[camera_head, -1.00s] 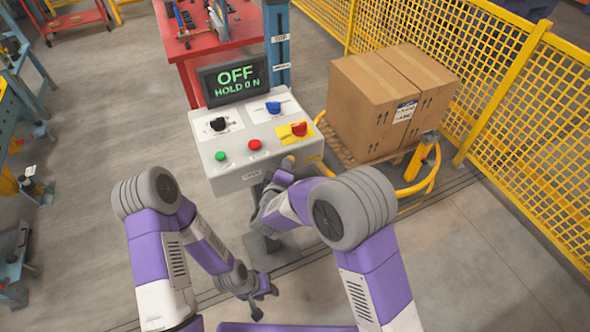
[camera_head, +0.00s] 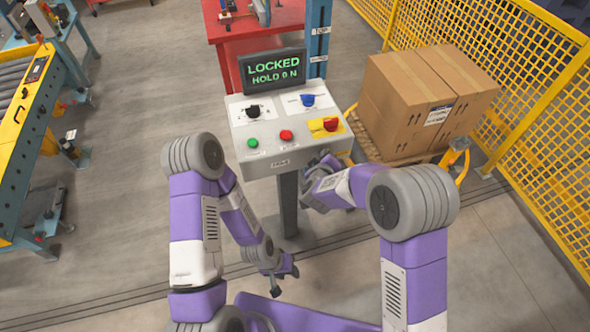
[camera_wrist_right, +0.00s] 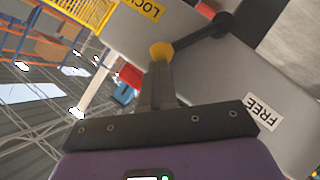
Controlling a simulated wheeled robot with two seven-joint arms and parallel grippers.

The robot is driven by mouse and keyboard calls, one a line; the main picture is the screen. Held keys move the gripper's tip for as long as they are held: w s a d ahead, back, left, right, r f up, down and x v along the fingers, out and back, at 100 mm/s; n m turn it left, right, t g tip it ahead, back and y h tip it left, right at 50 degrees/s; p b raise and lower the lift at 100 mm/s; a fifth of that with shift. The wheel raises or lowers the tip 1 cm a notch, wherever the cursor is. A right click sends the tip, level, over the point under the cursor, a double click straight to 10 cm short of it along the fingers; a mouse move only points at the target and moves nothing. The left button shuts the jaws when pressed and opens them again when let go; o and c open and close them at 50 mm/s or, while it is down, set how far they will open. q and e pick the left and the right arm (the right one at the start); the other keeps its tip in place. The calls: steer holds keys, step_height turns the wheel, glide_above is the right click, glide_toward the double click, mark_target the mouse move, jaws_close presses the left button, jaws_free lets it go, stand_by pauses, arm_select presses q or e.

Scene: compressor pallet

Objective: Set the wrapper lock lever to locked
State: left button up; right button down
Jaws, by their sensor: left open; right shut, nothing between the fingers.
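The console (camera_head: 268,165) has a screen (camera_head: 273,70) reading LOCKED, HOLD 0 N. In the right wrist view, the lock lever (camera_wrist_right: 195,38) is a dark arm from a round dark hub to a yellow knob (camera_wrist_right: 161,50). The knob lies nearer the yellow LOCKED label (camera_wrist_right: 147,8) than the white FREE label (camera_wrist_right: 262,112). My right gripper (camera_wrist_right: 162,68) is shut and empty, its tips at the knob; I cannot tell whether they touch. In the head view it (camera_head: 325,165) is at the console's lower right edge, hiding the lever. My left gripper (camera_head: 282,277) is open, low before the console.
The console top carries a black knob (camera_head: 253,110), a blue knob (camera_head: 308,99), a red switch (camera_head: 330,124), and green and red buttons. Boxes (camera_head: 410,95) on a pallet stand right, before a yellow fence (camera_head: 480,60). A conveyor (camera_head: 25,130) stands left. Floor between is clear.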

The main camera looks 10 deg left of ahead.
steer(key=shift+a+r, duration=0.2)
steer(key=a+r+p+v, duration=0.1)
steer(key=p+v, duration=0.3)
steer(key=v, duration=0.8)
steer(key=shift+s+a, duration=0.15)
steer(key=shift+a, duration=0.5)
steer(key=shift+r, duration=0.1)
